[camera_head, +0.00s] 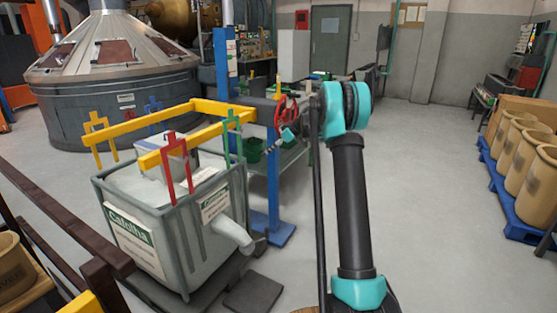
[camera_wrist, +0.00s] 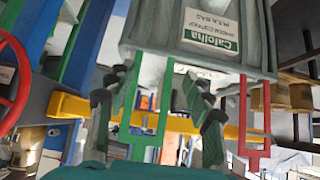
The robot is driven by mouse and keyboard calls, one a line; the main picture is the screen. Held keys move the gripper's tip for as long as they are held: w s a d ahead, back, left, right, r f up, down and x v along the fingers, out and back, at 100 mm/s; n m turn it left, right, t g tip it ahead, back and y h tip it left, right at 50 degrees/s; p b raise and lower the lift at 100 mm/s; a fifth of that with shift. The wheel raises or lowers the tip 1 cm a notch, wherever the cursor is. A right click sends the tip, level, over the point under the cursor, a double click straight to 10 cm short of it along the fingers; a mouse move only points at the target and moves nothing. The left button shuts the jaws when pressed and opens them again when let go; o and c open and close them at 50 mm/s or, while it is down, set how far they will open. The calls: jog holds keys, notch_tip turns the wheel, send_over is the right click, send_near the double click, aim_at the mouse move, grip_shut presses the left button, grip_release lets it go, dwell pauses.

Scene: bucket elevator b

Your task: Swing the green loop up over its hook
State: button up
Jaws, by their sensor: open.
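The green loop (camera_head: 239,140) rises from the right corner of the grey bag (camera_head: 165,223) in the head view, beside the yellow frame (camera_head: 215,106). Its hook cannot be told apart from the frame. In the wrist view, where the bag appears upside down, the green loop (camera_wrist: 163,110) shows between the two dark fingers of my gripper (camera_wrist: 160,108), in front of the yellow bar (camera_wrist: 75,107). The fingers are apart. I cannot tell whether either touches the loop. In the head view my gripper (camera_head: 268,148) is small, just right of the loop.
A red loop (camera_head: 170,158) stands at the bag's near corner, with yellow (camera_head: 97,132) and blue (camera_head: 153,105) loops behind. A blue post (camera_head: 273,180) stands close to my gripper. A red handwheel (camera_wrist: 14,80) shows at the wrist view's left.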

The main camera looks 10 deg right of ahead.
jog(key=shift+t+y, duration=0.6)
jog(key=shift+y, duration=0.2)
jog(key=shift+s+d+f, duration=0.2)
jog(key=shift+d+f, duration=0.1)
jog(key=shift+f, duration=0.4)
jog(key=shift+s+d+f, duration=0.25)
jog(key=shift+d+f, duration=0.05)
jog(key=shift+f, duration=0.35)
jog(key=shift+s+d+f, duration=0.2)
jog(key=shift+d+f, duration=0.1)
jog(key=shift+f, duration=0.4)
jog(key=s+d+m+g+h, duration=0.2)
jog(key=s+m+h, duration=0.5)
jog(key=s, duration=3.5)
jog(key=s+d+f+m+h, duration=0.1)
jog(key=s+d+f+m, duration=0.1)
jog(key=s, duration=0.5)
jog(key=s+d+f+m, duration=0.1)
jog(key=s+f, duration=0.3)
jog(key=s, duration=0.4)
jog(key=shift+d+m+h, duration=0.4)
jog(key=shift+d, duration=0.1)
